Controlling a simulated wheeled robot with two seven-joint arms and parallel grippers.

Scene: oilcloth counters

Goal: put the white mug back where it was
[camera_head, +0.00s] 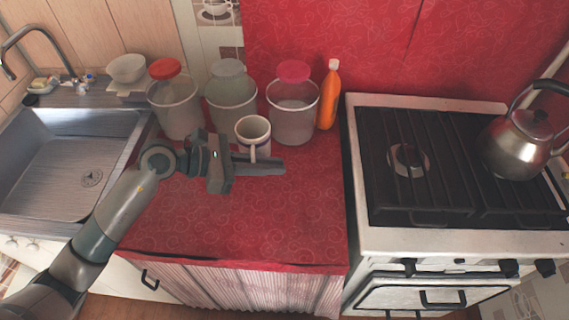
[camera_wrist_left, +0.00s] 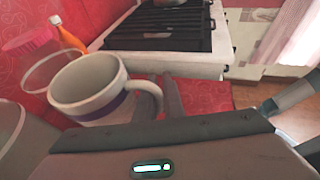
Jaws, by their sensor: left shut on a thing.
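The white mug (camera_head: 254,126) has a dark blue band and stands upright at the back of the red counter, in front of the jars. It also shows large in the left wrist view (camera_wrist_left: 88,92), with its handle toward my fingers. My left gripper (camera_head: 268,166) reaches in from the left and is shut on the mug's handle, with the fingers on the near side of the mug. I cannot tell whether the mug's base touches the counter, because my gripper hides it. My right gripper is not in view.
Three clear jars stand behind the mug: one red-lidded (camera_head: 175,105), one pale-lidded (camera_head: 231,100), one pink-lidded (camera_head: 293,108). An orange bottle (camera_head: 329,100) is beside them. A sink (camera_head: 70,165) is left; a stove (camera_head: 440,240) with a kettle (camera_head: 518,145) is right. The front red counter (camera_head: 250,225) is clear.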

